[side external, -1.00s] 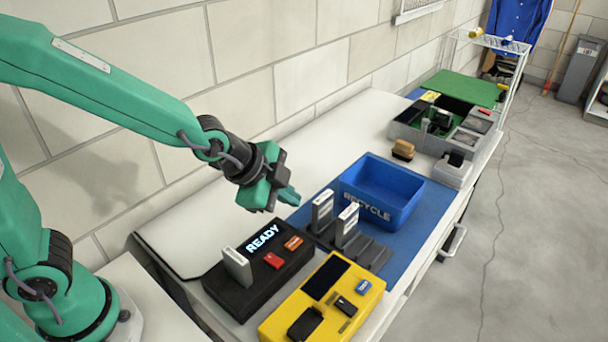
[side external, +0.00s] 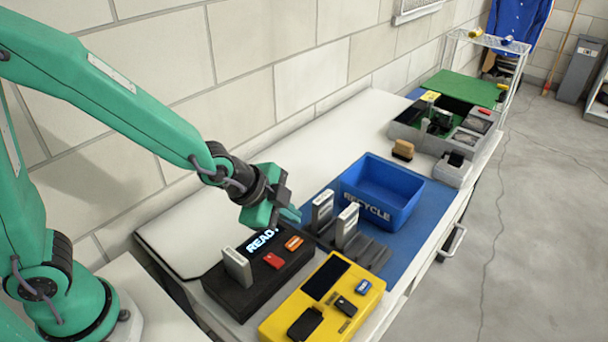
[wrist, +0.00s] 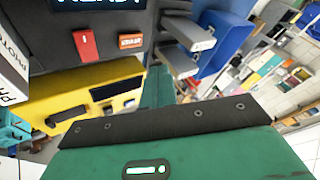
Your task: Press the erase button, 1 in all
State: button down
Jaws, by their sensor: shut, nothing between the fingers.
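The black console (side external: 235,298) stands on the bench with a lit display (side external: 262,241); my gripper hides the end of its word, leaving "READ" visible. On its top are a red button (side external: 273,261) and an orange button (side external: 293,243). In the wrist view the orange button (wrist: 130,41) carries a label that looks like "ERASE", beside the red button (wrist: 84,43). A grey cartridge (side external: 238,267) stands upright in the console. My gripper (side external: 291,214) is shut and empty, above and behind the orange button, apart from it.
A yellow device (side external: 322,300) lies in front of the console. Grey cartridges (side external: 322,211) stand in a dark rack (side external: 372,256) to the right. A blue recycle bin (side external: 381,192) is behind the rack. The white bench top behind is clear.

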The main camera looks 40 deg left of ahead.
aim_at(291, 243)
jog(key=shift+f, duration=2.2)
jog(key=shift+f, duration=0.8)
dwell(1.3)
jog(key=shift+r, duration=0.8)
jog(key=shift+r, duration=0.1)
dwell(0.4)
jog(key=shift+r, duration=2.4)
